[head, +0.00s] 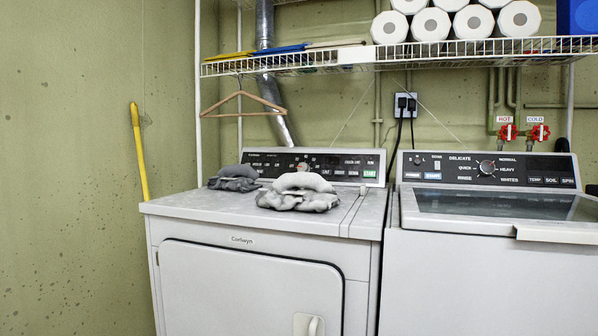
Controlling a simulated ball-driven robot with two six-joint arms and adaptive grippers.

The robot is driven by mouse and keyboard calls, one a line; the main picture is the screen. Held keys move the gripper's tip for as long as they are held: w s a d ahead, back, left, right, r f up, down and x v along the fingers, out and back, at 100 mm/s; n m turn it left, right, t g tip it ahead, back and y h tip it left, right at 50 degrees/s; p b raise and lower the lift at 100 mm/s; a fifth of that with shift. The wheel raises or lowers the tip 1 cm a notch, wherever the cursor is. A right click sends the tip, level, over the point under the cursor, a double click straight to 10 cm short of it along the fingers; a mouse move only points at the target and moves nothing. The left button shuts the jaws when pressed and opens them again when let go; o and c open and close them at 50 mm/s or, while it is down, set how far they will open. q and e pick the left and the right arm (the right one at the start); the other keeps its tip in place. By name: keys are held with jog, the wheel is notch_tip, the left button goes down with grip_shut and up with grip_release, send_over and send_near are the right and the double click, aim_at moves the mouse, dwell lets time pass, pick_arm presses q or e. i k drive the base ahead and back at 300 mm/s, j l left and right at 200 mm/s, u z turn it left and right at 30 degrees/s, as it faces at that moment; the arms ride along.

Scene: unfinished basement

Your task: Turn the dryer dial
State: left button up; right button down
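The dryer (250,285) is the white front-loading machine on the left, with its door shut. Its black control panel (262,160) stands along the back of the top. The dryer dial (303,167) is near the panel's middle, small, with a reddish-light centre. A grey crumpled bundle (298,191) sits on the dryer top in front of it and hides the panel just below the dial. The dial's exact setting is too small to read. Neither of my grippers can be made out in the head view.
A second grey bundle (235,178) lies left on the dryer. A washer (480,275) with its own dial (487,168) stands close on the right. A wire shelf (330,60) with paper rolls (431,24) and a wooden hanger (243,103) overhang. The dryer's front top is clear.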

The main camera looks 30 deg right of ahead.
aim_at(301, 167)
jog(key=i+j, duration=0.25)
jog(key=i+j+z, duration=0.2)
jog(key=z, duration=0.15)
jog(key=i+j+z, duration=0.2)
jog(key=z, duration=0.15)
jog(key=i+j+z, duration=0.15)
jog(key=j+z, duration=0.2)
